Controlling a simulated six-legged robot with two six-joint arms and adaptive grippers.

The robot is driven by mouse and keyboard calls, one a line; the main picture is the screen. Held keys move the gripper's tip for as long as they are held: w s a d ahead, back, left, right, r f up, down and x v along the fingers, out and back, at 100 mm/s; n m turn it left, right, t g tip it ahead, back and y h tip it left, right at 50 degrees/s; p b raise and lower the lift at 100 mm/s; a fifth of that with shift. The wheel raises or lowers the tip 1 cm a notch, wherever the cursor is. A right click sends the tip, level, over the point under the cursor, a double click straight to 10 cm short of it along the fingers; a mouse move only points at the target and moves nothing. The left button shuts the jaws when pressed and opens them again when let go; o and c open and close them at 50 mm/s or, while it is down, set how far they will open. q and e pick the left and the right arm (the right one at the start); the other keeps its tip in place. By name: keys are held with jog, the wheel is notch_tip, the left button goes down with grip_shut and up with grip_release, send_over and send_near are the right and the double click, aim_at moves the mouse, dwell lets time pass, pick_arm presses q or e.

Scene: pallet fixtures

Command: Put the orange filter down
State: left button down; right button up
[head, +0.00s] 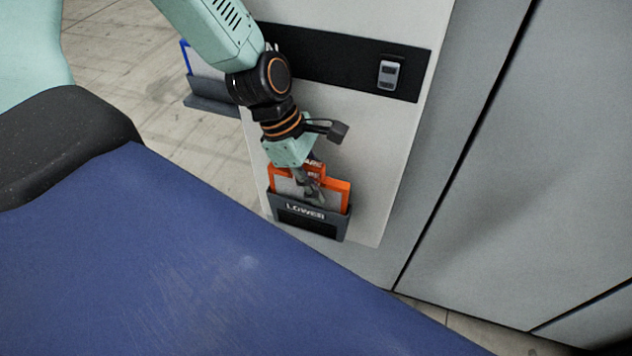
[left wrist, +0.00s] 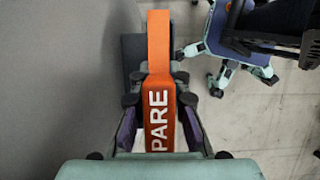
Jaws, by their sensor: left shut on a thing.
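The orange filter (head: 337,188) has an orange frame with a grey face. It stands upright in the dark holder marked LOWER (head: 308,217) on the light panel, its lower part hidden by the holder's front. My left gripper (head: 314,188) is at the filter's top and shut on its orange tab. In the left wrist view the orange filter (left wrist: 158,55) runs up the middle, with white letters reading PARE on its tab. The left gripper's fingers (left wrist: 159,112) press on both sides of the tab. My right gripper is not in view.
A second dark holder (head: 212,103) with a blue-edged filter (head: 185,58) stands at the upper left, partly behind my arm. A black strip with a grey latch (head: 389,74) crosses the panel above. Grey cabinet walls (head: 520,150) stand at the right.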

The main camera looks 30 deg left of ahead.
aim_at(306, 162)
pick_arm(q)
jog(key=c, duration=1.5)
grip_release()
jog(key=shift+s+r, duration=0.1)
jog(key=shift+s, duration=0.05)
jog(key=shift+o, duration=0.9)
jog(key=shift+r+p, duration=0.35)
jog(key=shift+r, duration=0.2)
jog(key=p+v, duration=0.6)
jog(key=p, duration=0.2)
jog(key=shift+r, duration=0.35)
jog(key=p+v, duration=0.4)
jog(key=shift+a+r+p, duration=0.4)
jog(key=shift+r+p, duration=0.15)
jog(key=shift+p, duration=0.1)
jog(key=shift+s, duration=0.1)
